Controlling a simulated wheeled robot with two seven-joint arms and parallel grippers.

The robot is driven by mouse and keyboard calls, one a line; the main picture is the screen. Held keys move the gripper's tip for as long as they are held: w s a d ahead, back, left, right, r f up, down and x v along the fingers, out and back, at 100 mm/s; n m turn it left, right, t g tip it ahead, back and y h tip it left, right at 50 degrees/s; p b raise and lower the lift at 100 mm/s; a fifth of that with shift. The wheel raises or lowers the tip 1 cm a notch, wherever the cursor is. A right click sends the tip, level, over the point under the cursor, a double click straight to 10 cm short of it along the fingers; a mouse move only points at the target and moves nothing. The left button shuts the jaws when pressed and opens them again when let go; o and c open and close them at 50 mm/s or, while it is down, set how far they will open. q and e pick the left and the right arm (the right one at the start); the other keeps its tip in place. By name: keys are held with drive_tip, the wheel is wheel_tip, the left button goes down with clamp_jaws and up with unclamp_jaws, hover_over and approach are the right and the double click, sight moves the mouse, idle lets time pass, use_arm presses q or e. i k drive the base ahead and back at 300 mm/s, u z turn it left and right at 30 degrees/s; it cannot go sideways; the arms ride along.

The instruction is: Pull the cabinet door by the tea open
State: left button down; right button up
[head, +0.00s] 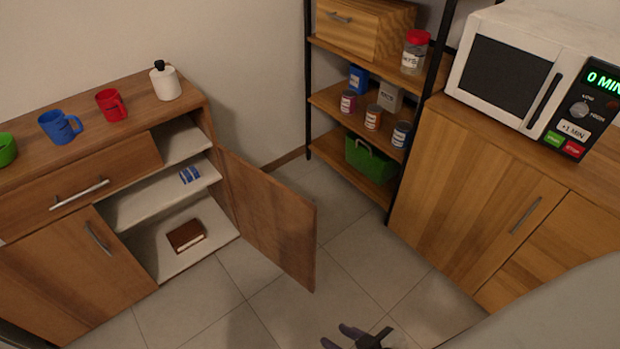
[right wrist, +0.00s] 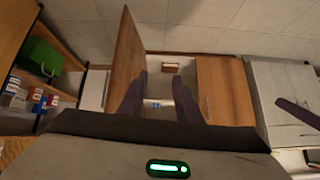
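The wooden cabinet (head: 112,180) at the left has one door (head: 268,218) swung wide open, standing out from its right side. The same door (right wrist: 126,62) shows in the right wrist view. Inside, a small blue and white box (head: 189,174), perhaps the tea, lies on the middle shelf. My right gripper (head: 358,335) is low at the bottom edge of the head view, apart from the door. Its two fingers (right wrist: 161,98) are spread and empty in the right wrist view. A dark finger-like part (right wrist: 296,110) at that view's right may be my left gripper; its opening cannot be told.
A brown book (head: 186,235) lies on the cabinet's bottom shelf. Mugs and a white bottle (head: 165,82) stand on top. A rack with jars and a green basket (head: 371,158) stands at the back. A microwave (head: 530,75) sits on the right cabinet. The tiled floor between is clear.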

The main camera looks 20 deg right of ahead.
sight(280, 223)
drive_tip(key=z, duration=0.85)
drive_tip(key=i, duration=0.95)
drive_tip(key=z, duration=0.4)
